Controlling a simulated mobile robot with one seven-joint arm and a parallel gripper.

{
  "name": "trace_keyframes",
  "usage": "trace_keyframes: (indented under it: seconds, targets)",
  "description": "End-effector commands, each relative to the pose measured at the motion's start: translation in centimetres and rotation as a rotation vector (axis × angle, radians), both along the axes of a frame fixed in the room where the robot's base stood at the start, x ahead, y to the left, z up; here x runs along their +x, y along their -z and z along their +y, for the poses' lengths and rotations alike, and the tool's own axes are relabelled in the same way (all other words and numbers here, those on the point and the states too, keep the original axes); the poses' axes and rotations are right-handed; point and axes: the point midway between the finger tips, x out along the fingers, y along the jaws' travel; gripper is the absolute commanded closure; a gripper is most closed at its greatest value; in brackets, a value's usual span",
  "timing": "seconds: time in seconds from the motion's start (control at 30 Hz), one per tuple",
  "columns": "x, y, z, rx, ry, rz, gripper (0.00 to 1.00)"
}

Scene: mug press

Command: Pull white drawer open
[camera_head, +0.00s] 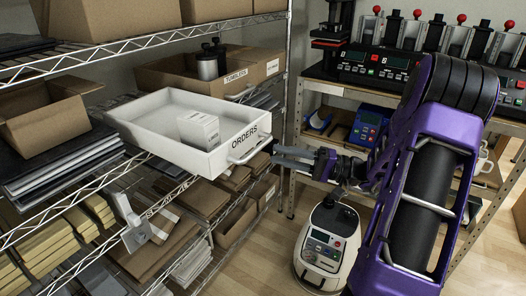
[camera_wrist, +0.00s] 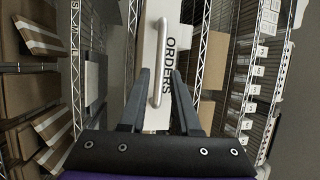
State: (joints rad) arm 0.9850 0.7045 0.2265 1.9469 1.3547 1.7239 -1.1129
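The white drawer (camera_head: 150,104), labelled ORDERS, is on the middle wire shelf and sticks out past the shelf's front edge. A small white box (camera_head: 198,130) stands inside it. The drawer's bar handle (camera_head: 250,150) is on its front face; it also shows in the wrist view (camera_wrist: 162,45). My gripper (camera_head: 273,151) is right at the handle, reaching in from the right. In the wrist view my gripper (camera_wrist: 160,72) has its two fingers apart, with the handle bar lying between them. A gap shows beside the bar, so the fingers do not appear closed on it.
An open cardboard box (camera_head: 48,122) and stacked dark folders are left of the drawer. A cardboard box labelled TUMBLERS (camera_head: 235,82) is behind it. A shelf post (camera_head: 293,130) stands to the right.

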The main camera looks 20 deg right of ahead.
Motion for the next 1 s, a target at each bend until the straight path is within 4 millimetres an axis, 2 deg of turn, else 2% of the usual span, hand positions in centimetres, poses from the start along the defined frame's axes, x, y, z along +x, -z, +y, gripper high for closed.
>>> trace_keyframes:
  seconds: [0.03, 0.2, 0.4, 0.6, 1.0]
  targets:
    - [-0.7, 0.3, -1.2, 0.001, 0.004, 0.0, 0.69]
    - [-2.8, 1.0, -4.7, 0.0, 0.003, 0.001, 0.69]
    - [-4.6, 1.6, -7.7, -0.001, 0.002, 0.001, 0.69]
    - [-5.4, 1.8, -8.9, 0.001, 0.0, 0.001, 0.69]
    - [-5.5, 1.8, -9.0, 0.0, -0.001, 0.001, 0.69]
